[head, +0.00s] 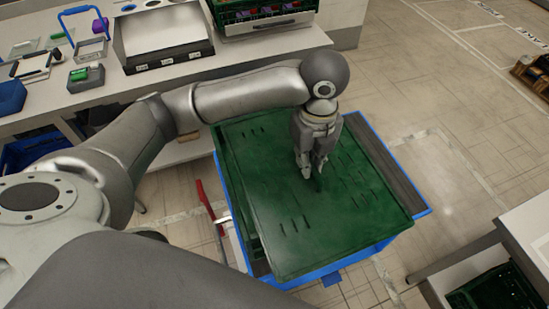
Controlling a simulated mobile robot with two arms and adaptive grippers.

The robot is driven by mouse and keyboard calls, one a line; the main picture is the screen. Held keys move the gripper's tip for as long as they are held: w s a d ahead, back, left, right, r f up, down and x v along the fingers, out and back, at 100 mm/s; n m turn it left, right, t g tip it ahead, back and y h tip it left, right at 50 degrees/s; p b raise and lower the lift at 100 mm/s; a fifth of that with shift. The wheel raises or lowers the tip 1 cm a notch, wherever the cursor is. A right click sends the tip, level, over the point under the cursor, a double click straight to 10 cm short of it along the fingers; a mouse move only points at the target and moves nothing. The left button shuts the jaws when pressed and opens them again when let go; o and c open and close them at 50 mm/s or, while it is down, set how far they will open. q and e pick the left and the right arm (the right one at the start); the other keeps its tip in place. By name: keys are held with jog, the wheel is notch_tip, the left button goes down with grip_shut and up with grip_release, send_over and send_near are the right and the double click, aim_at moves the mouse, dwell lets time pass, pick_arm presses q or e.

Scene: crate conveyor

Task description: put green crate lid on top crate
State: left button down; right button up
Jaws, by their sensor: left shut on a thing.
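The green crate lid (323,229) is a flat, slotted sheet in the middle of the head view. It lies over a green crate (238,209), whose side shows at the lid's left edge. The lid looks slightly turned relative to the blue base below, and I cannot tell whether it rests fully on the crate. My left gripper (316,174) points down at the lid's upper middle and is shut on its handle. My right gripper is not in view.
The crate stands on a blue-edged cart or platform (392,167). A white workbench (75,98) with tools and a grey box (163,36) runs along the back left. Another green crate (265,14) with items sits there. A shelf (522,235) stands at lower right. Open floor lies to the right.

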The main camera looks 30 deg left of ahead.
aim_at(287, 143)
pick_arm(q)
jog(key=w+a+f, duration=0.1)
jog(key=a, duration=0.1)
jog(key=w+a+f+p, duration=0.1)
jog(key=a, duration=0.1)
jog(key=w+a+f, duration=0.1)
jog(key=w+a, duration=0.1)
jog(key=a, duration=0.1)
jog(key=shift+a+f, duration=0.1)
jog(key=shift+f, duration=0.05)
jog(key=w+a+f+p, duration=0.2)
jog(key=a+f, duration=0.3)
jog(key=f, duration=0.4)
jog(key=shift+w+f, duration=0.3)
jog(key=shift+w, duration=0.2)
jog(key=c, duration=1.5)
grip_release()
jog(key=shift+f, duration=0.1)
